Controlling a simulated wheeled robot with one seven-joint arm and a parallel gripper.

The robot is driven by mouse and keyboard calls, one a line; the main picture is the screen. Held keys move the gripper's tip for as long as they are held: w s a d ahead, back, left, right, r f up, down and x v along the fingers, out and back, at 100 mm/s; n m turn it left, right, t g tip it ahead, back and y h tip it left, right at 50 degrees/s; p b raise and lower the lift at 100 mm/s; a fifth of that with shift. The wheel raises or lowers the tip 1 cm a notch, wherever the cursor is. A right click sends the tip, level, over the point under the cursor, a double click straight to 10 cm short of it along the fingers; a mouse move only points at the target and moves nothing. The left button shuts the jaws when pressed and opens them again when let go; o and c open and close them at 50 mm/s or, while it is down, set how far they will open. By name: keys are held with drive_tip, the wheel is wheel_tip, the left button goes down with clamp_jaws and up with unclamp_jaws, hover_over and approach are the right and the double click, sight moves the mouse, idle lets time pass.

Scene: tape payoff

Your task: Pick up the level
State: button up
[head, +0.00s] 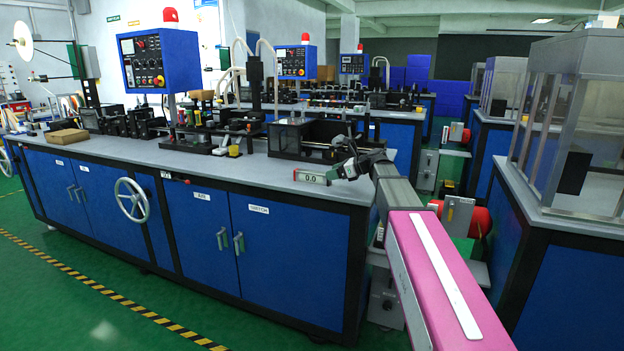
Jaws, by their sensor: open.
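The level (311,177) is a small box with a pale face reading "0.0" and a reddish end. It lies on the grey top of the blue workbench (262,182), near its front right edge. My gripper (337,171) is open, just right of the level and close to its right end. My arm reaches in from the lower right. I cannot tell whether the fingers touch the level. The far finger and part of the gripper are hard to make out against the dark machine behind.
A dark machine block (309,139) stands on the bench just behind the level. A cardboard box (67,136) lies on the bench at far left. A handwheel (132,200) sticks out from the front. A glass-walled cabinet (575,120) stands at right. Bench top left of the level is clear.

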sight(323, 173)
drive_tip(key=shift+x, duration=2.7)
drive_tip(key=shift+s+r, duration=0.1)
drive_tip(key=shift+r, duration=0.05)
drive_tip(key=c, duration=1.2)
drive_tip(key=shift+r, duration=0.1)
